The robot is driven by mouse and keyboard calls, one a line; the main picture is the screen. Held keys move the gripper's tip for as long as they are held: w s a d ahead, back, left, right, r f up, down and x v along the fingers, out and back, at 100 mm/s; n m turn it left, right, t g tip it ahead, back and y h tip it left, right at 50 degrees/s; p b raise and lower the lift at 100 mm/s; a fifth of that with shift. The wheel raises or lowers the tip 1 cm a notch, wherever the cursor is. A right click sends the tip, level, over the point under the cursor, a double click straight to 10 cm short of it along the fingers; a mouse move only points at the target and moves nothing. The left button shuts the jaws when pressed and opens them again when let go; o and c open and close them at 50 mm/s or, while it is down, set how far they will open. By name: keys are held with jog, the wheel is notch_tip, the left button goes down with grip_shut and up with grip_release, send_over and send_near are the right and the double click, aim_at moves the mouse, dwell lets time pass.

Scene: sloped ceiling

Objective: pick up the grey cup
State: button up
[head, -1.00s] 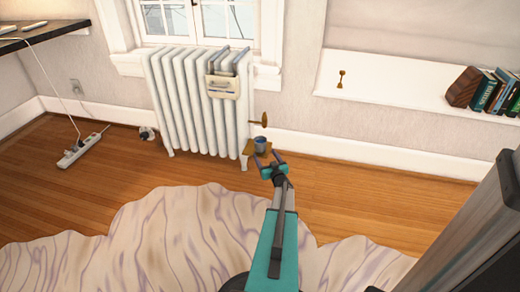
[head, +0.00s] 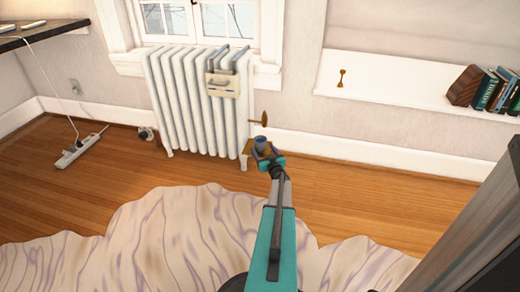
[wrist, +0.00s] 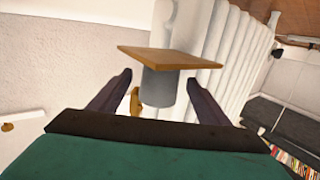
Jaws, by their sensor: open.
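The grey cup (head: 260,143) stands on a small wooden board (head: 246,149) by the right end of the radiator. In the wrist view, which is upside down, the cup (wrist: 158,88) hangs below the board (wrist: 170,57) in the picture. My gripper (head: 267,156) is open at the cup. In the wrist view its two dark fingers (wrist: 158,84) show on either side of the cup, with gaps between. I cannot tell how far the fingertips reach past the cup's near side.
A white radiator (head: 195,105) stands just left of the board, against the wall. A brass fitting (head: 259,120) sticks out behind the cup. A power strip (head: 77,153) lies on the floor at left. The wooden floor (head: 350,182) at right is clear.

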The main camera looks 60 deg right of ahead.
jog(key=shift+x, duration=1)
jog(key=c, duration=1.2)
jog(key=shift+o, duration=0.2)
jog(key=shift+r+p, duration=0.35)
jog(key=shift+r, duration=0.45)
jog(key=shift+s+r+p, duration=0.15)
jog(key=shift+r+p, duration=0.35)
jog(key=shift+r, duration=0.1)
jog(key=shift+s+r+p, duration=0.2)
jog(key=shift+r+p, duration=0.3)
jog(key=shift+r, duration=0.15)
jog(key=s+a+p, duration=0.1)
jog(key=s+p, duration=0.4)
jog(key=s, duration=1)
jog(key=shift+r, duration=0.4)
jog(key=shift+s, duration=0.15)
